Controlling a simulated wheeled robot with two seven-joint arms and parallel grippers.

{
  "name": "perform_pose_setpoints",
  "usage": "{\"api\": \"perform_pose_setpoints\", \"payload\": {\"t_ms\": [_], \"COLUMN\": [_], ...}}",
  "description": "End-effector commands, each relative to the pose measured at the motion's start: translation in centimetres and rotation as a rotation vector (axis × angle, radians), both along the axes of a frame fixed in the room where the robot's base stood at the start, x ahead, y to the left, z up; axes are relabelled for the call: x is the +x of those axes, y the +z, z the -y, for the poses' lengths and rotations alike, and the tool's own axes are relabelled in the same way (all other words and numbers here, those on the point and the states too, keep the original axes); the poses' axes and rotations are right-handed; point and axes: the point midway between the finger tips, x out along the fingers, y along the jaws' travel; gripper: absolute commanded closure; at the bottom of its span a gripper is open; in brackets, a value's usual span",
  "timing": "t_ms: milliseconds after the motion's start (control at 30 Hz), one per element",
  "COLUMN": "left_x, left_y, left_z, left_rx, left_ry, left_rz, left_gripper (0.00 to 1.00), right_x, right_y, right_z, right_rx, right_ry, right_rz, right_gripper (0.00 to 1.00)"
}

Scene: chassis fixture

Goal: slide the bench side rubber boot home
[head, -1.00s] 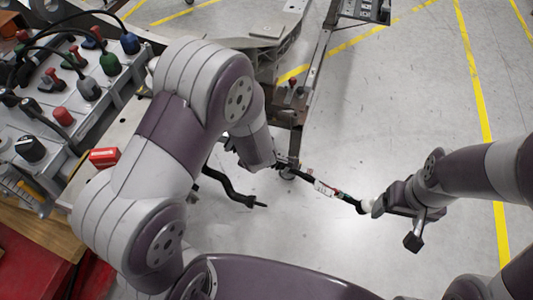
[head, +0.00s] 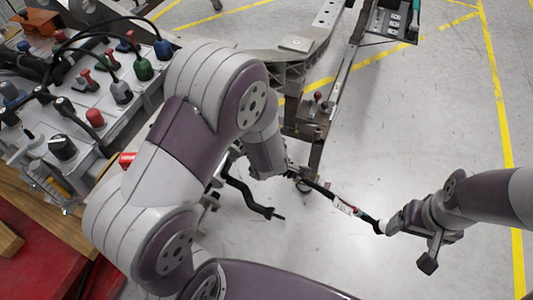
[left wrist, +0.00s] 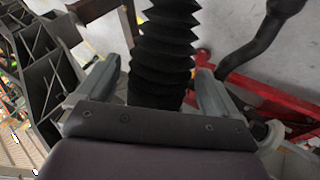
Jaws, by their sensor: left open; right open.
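A black ribbed rubber boot (left wrist: 165,48) stands between the two fingers of my left gripper (left wrist: 155,92) in the left wrist view. The fingers are apart, one on each side of the boot; contact is not clear. In the head view my left forearm hides most of this gripper. A dark rod or cable with a white and red label (head: 346,206) runs from near my left wrist to my right gripper (head: 408,236). The right gripper is open at the cable's far end; whether it touches the cable is too small to tell.
A bench panel with coloured plugs (head: 122,90) fills the left. A bent black hose (head: 248,192) hangs beside my left arm and shows in the left wrist view (left wrist: 262,42). A metal frame (head: 318,120) stands behind. The floor at right is clear.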

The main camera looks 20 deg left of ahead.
Motion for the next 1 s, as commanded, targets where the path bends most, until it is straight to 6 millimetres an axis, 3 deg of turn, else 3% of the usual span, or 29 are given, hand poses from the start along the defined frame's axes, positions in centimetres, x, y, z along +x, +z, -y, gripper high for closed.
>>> {"api": "perform_pose_setpoints", "payload": {"t_ms": [33, 200, 400, 1000], "left_x": [-0.6, -3.3, -5.6, -6.2], "left_y": [1.5, 5.6, 8.6, 9.0], "left_z": [0.3, 1.3, 2.2, 2.4], "left_rx": [0.0, 0.0, -0.002, -0.001], "left_ry": [-0.002, -0.001, 0.0, 0.003], "left_rz": [0.001, 0.004, 0.002, 0.002], "left_gripper": [0.06, 0.06, 0.06, 0.06], "right_x": [0.0, 0.0, 0.0, 0.0], "right_y": [1.0, 3.2, 4.9, 5.0], "right_z": [0.0, 0.0, 0.0, 0.0], "right_rx": [0.0, 0.0, 0.0, 0.0], "right_ry": [0.0, 0.0, 0.0, 0.0], "right_rz": [0.0, 0.001, 0.001, 0.0], "right_gripper": [0.17, 0.17, 0.17, 0.17]}}
